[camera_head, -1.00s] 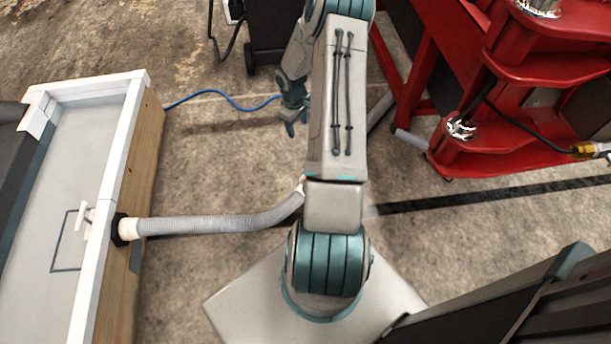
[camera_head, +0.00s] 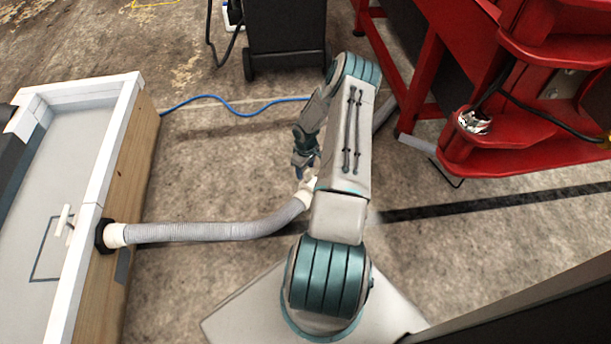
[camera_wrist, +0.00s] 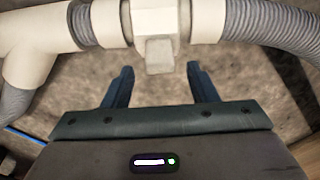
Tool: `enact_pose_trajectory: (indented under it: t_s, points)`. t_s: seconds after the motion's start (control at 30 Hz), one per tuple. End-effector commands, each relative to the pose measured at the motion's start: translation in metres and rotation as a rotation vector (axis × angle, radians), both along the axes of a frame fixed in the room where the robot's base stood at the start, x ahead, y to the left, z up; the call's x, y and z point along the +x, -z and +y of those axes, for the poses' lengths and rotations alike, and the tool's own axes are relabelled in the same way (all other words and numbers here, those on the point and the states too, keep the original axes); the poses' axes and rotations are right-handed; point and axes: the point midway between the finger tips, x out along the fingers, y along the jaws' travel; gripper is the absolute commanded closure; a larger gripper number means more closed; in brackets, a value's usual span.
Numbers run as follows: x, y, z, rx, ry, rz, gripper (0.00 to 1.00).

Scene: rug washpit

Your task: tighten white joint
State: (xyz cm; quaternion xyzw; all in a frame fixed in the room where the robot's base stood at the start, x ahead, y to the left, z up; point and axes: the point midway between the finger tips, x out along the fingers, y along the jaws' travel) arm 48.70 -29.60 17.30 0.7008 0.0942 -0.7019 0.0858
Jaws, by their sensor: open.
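The white joint (camera_wrist: 158,18) is at the top middle of the wrist view, between grey ribbed hoses. It has a hexagonal middle with a small block-like tab (camera_wrist: 160,54) pointing toward my gripper. My gripper (camera_wrist: 159,76) is open and empty. Its two dark fingertips lie to either side of the tab, a little short of the joint's body, with no contact visible. In the head view my gripper (camera_head: 307,167) is just above the white joint (camera_head: 308,185), which is partly hidden by my arm.
A grey hose (camera_head: 210,231) runs from the wooden-sided, white-rimmed pit (camera_head: 117,110) at left to the joint. A red rack (camera_head: 530,150) stands right, a black wheeled unit (camera_head: 285,40) behind. A blue cable (camera_head: 235,108) lies on the floor.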

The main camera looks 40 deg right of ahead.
Motion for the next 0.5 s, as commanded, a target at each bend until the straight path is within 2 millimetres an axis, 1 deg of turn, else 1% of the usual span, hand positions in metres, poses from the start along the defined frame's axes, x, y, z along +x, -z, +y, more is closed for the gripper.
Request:
enact_pose_trajectory:
  t_s: [0.03,0.1,0.2,0.5]
  points:
    - [0.0,0.012,0.0,0.001,0.0,0.0,0.47]
    - [0.0,0.02,0.0,0.001,0.001,0.0,0.47]
    - [0.0,0.027,0.0,0.0,0.001,-0.001,0.47]
    - [0.0,0.03,0.0,0.0,0.001,-0.001,0.47]
